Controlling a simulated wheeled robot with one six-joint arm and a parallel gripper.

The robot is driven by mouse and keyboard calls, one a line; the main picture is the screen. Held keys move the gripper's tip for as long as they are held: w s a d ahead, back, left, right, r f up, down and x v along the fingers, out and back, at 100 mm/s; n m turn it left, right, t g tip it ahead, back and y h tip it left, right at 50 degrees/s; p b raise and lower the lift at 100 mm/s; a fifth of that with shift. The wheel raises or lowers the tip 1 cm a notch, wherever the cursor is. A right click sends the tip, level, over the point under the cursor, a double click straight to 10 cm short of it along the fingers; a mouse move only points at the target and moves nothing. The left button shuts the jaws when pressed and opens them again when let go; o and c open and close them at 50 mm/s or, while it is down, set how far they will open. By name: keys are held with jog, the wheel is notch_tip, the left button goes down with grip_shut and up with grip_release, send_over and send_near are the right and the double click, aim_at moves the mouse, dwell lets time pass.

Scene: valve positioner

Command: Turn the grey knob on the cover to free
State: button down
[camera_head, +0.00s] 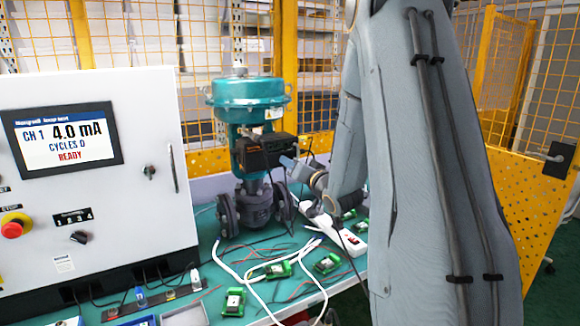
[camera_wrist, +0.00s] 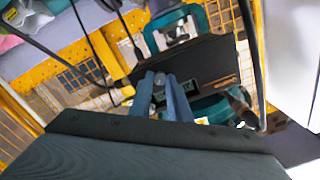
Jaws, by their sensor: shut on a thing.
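The black positioner (camera_head: 258,154) is mounted on the teal valve actuator (camera_head: 247,98). Its dark cover fills the middle of the wrist view (camera_wrist: 205,62). My gripper (camera_head: 288,162) reaches the positioner from the right. In the wrist view, the two blue-grey fingers of my gripper (camera_wrist: 160,82) are shut on a small grey knob (camera_wrist: 159,80), one finger on each side. The knob's pointer and any marks around it are too small to read. In the head view the knob is hidden by the fingers.
A white cabinet (camera_head: 150,110) stands left; its screen (camera_head: 68,138) reads CH 1, 4.0 mA, CYCLES 0, READY. Cables and several green terminal boards (camera_head: 278,270) lie on the teal bench, beside a white power strip (camera_head: 345,238). Yellow mesh fencing (camera_head: 310,80) is behind the valve.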

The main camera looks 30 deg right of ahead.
jog(key=shift+n+b, duration=6.8)
jog(key=shift+n, duration=1.7)
jog(key=c, duration=1.7)
grip_release()
jog(key=shift+o, duration=0.2)
